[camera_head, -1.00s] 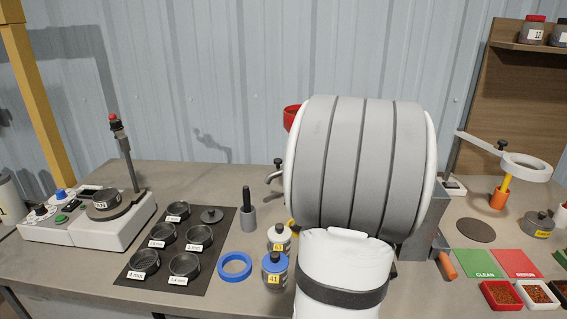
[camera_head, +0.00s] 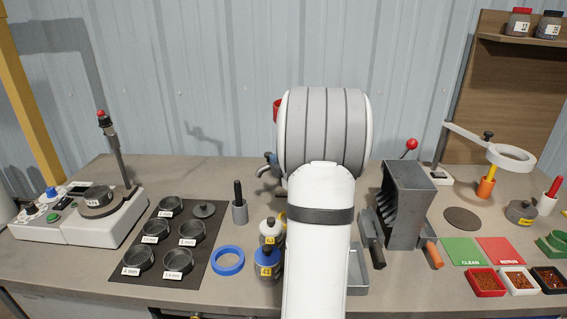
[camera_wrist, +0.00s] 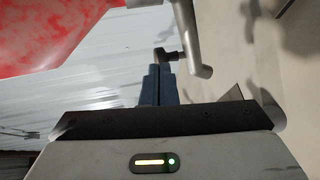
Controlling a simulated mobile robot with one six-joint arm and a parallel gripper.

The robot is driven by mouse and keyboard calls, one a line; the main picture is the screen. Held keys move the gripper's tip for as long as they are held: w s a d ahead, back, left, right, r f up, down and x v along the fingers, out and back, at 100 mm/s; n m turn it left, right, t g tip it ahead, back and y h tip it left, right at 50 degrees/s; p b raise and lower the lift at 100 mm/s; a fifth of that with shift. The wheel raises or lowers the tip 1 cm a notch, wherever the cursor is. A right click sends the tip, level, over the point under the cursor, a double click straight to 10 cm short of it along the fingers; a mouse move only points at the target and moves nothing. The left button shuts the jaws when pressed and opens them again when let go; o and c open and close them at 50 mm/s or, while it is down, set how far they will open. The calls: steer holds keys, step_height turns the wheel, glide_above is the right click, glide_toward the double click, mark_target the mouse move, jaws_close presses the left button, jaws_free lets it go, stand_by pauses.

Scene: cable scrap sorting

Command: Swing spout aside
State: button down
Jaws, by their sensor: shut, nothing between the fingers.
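The grey metal spout (camera_wrist: 190,40) curves down at the top right of the wrist view, with a small dark knob (camera_wrist: 165,54) on its left side. My gripper (camera_wrist: 156,72) is shut and empty, its narrow blue-grey fingers just below the knob in the picture. I cannot tell whether the fingertips touch the knob. A red, speckled hopper (camera_wrist: 50,30) fills the top left. In the head view part of the spout (camera_head: 266,166) shows left of my arm, below the red hopper edge (camera_head: 277,109). My gripper is hidden behind my arm there.
Labelled bottles (camera_head: 267,262) stand close left of my arm. A grey slotted box (camera_head: 408,205) and a metal tray (camera_head: 358,272) are close right. A mat (camera_head: 205,268) with several black sieves lies left. The back wall is close behind.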

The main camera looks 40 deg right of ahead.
steer(key=shift+w+d+f, duration=0.1)
steer(key=shift+w+d, duration=0.05)
steer(key=shift+w, duration=0.45)
steer(key=shift+w+r+b, duration=0.25)
steer(key=shift+w+b, duration=0.55)
steer(key=shift+b, duration=0.95)
